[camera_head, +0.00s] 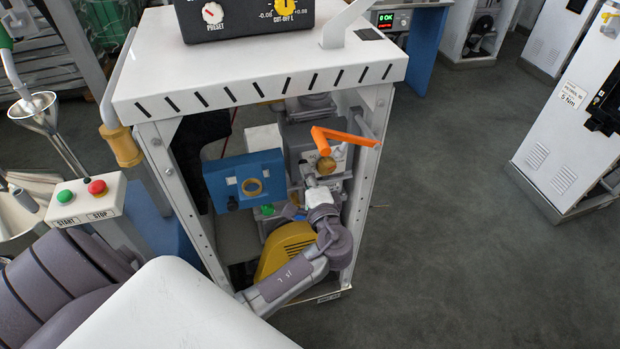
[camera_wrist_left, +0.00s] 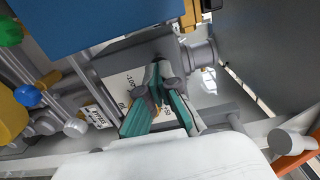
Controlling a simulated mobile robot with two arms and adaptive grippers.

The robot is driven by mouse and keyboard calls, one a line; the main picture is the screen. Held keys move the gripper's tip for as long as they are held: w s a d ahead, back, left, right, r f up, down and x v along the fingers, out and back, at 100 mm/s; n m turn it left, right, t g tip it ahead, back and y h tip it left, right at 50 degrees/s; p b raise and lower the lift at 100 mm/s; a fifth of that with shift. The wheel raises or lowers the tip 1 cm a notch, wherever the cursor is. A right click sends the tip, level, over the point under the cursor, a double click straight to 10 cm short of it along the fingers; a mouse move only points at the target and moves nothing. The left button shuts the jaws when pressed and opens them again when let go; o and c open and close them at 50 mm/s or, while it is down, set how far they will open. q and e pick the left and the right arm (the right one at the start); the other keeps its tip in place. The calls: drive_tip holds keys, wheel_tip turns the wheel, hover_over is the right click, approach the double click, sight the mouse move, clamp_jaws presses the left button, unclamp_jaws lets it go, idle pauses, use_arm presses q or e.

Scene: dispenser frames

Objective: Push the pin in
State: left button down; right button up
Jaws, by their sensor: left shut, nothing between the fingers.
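My left gripper (camera_head: 308,172) reaches into the open front of the white dispenser frame (camera_head: 240,85). Its fingers are closed with nothing between them. In the left wrist view the teal fingertips (camera_wrist_left: 159,76) are in front of a grey block (camera_wrist_left: 120,66) with a white label. I cannot tell whether they touch it. A brass round knob (camera_head: 327,165) sits just right of the gripper, below an orange lever (camera_head: 345,138). A grey cylinder (camera_wrist_left: 203,52) stands right of the fingertips in the wrist view. I cannot clearly identify the pin; it may be hidden by the fingers.
A blue panel with a brass ring (camera_head: 244,180) is left of the gripper, with a yellow housing (camera_head: 284,250) below. The frame's right post (camera_head: 367,180) is close beside my arm. A START/STOP box (camera_head: 87,200) stands at left.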

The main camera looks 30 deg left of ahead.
use_arm(q)
drive_tip(key=shift+w+a, duration=0.1)
drive_tip(key=shift+b+x, duration=0.45)
drive_tip(key=shift+x, duration=0.6)
drive_tip(key=shift+r, duration=0.2)
